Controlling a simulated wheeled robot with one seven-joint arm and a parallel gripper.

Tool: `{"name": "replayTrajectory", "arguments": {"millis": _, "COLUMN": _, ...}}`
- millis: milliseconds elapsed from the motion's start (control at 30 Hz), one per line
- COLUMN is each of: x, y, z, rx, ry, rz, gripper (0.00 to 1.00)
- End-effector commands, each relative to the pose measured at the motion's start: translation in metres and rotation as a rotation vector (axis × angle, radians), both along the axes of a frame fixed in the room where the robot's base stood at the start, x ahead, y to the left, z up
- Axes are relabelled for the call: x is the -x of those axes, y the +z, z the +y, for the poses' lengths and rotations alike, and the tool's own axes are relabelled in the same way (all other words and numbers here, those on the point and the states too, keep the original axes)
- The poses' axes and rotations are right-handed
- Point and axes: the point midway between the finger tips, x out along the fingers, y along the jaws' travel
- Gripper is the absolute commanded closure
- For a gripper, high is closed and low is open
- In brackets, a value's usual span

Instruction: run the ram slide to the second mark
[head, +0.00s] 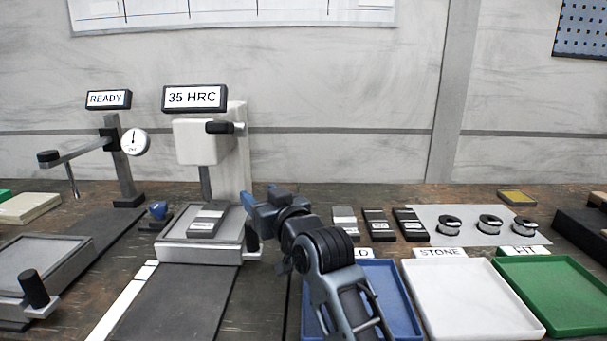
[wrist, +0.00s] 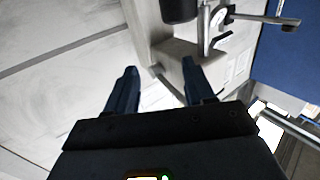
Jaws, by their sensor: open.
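A slide with a grey plate (head: 38,258) and an upright black handle (head: 34,288) sits at the lower left. A second carriage (head: 200,248) stands on a dark track (head: 175,305) under the tester. A white strip (head: 122,305) with at least one dark mark runs along that track. I cannot tell which part is the ram slide. My gripper (head: 250,217) is open and empty, beside the tester's right side. In the wrist view its two blue fingers (wrist: 160,70) stand apart with nothing held between them. No handle lies clearly between them.
The tester (head: 200,140) reads 35 HRC and has a black side knob (head: 219,127). A gauge stand (head: 122,165) marked READY is left of it. Blue (head: 395,300), white (head: 470,300) and green (head: 550,295) trays lie right of my arm. Dark blocks (head: 380,225) and rings (head: 490,223) lie behind.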

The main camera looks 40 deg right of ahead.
Motion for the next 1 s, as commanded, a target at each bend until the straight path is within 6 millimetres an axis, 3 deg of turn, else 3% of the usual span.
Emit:
{"name": "replayTrajectory", "arguments": {"millis": 300, "x": 0.033, "y": 0.037, "z": -0.051, "rx": 0.001, "ry": -0.002, "rz": -0.002, "gripper": 0.47}}
{"name": "replayTrajectory", "arguments": {"millis": 500, "x": 0.045, "y": 0.051, "z": -0.071, "rx": 0.000, "ry": 0.000, "rz": -0.001, "gripper": 0.47}}
{"name": "replayTrajectory", "arguments": {"millis": 1000, "x": 0.050, "y": 0.056, "z": -0.077, "rx": 0.000, "ry": 0.003, "rz": -0.001, "gripper": 0.47}}
